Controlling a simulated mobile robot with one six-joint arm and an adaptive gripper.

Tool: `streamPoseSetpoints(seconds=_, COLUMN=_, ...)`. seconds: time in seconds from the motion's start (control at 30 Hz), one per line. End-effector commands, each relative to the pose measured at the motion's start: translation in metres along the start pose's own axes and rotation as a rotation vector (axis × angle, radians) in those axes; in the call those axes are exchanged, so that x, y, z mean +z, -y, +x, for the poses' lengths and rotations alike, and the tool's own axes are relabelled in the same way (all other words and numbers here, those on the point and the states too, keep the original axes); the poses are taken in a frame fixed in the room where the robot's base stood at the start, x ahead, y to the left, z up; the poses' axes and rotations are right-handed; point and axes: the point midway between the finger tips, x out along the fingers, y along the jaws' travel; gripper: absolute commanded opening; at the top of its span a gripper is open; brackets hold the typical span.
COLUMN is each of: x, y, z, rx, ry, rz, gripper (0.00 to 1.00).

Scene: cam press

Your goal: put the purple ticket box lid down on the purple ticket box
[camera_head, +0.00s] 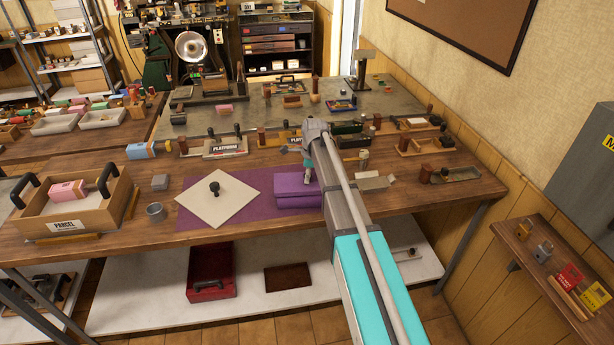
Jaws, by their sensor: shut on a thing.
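The purple ticket box (296,203) stands on a purple mat (190,223) near the front edge of the wooden table. The purple ticket box lid (288,182) is over the box and lines up with it closely. I cannot tell whether the lid touches the box all round or is slightly above it. My gripper (308,174) is at the right part of the lid, shut on it from above. My arm hides the right end of the lid and box.
A cream square board with a dark knob (216,200) lies left of the box. Several small tools and a platform block (225,149) stand behind. Small blocks (371,183) lie right of my arm.

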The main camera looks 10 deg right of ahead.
Motion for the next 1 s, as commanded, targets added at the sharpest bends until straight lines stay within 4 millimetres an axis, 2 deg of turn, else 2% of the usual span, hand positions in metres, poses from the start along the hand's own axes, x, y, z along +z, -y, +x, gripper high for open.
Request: streamPoseSetpoints(seconds=1.0, x=-0.001, y=-0.0001, z=0.0098, rx=0.0, ry=0.0, rz=0.0, gripper=0.0)
